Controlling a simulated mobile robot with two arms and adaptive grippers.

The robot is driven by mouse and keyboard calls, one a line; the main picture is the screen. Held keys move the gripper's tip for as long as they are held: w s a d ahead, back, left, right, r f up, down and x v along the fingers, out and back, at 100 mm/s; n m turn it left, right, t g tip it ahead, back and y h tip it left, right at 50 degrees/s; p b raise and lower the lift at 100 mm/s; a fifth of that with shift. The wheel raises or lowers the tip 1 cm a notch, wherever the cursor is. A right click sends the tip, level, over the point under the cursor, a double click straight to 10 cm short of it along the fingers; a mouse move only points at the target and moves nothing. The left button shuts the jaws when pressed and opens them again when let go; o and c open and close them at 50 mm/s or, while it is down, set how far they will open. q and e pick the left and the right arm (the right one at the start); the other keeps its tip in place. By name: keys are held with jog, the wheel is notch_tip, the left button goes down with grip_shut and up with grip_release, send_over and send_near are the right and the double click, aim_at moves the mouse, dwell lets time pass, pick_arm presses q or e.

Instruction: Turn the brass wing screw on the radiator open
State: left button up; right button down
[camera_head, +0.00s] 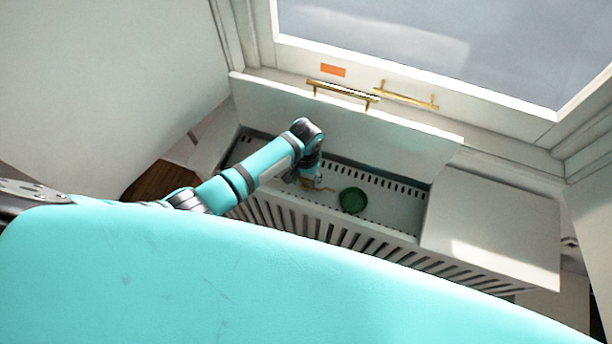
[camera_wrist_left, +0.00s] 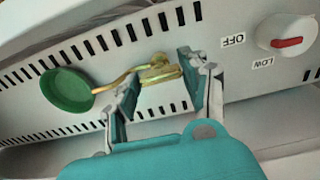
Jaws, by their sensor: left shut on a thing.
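The brass wing screw (camera_wrist_left: 158,72) is in the left wrist view, in front of the slotted white face of the radiator. In the head view my left gripper (camera_head: 310,180) reaches down into the open top of the radiator (camera_head: 385,237). A little brass (camera_head: 322,187) shows there beside the fingers. The left wrist view shows a thin brass rod running from the screw to a round green part (camera_wrist_left: 68,90). My right gripper is in neither view.
A raised white lid (camera_head: 400,150) with a brass handle (camera_head: 342,92) stands behind the opening. A closed white panel (camera_head: 490,225) lies to the right. A white knob (camera_wrist_left: 287,35) with a red pointer sits near labels reading OFF and LOW.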

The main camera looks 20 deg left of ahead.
pick_arm(q)
jog(key=c, duration=0.3)
jog(key=n+p, duration=0.3)
jog(key=shift+r, duration=0.2)
jog(key=n+p, duration=0.2)
jog(key=n, duration=0.1)
jog(key=shift+n, duration=0.3)
jog(key=n+p, duration=0.2)
jog(key=n, duration=0.1)
jog(key=shift+f, duration=0.1)
jog(key=n, duration=0.4)
jog(key=shift+p, duration=0.4)
jog(key=shift+n, duration=0.3)
jog(key=shift+f, duration=0.1)
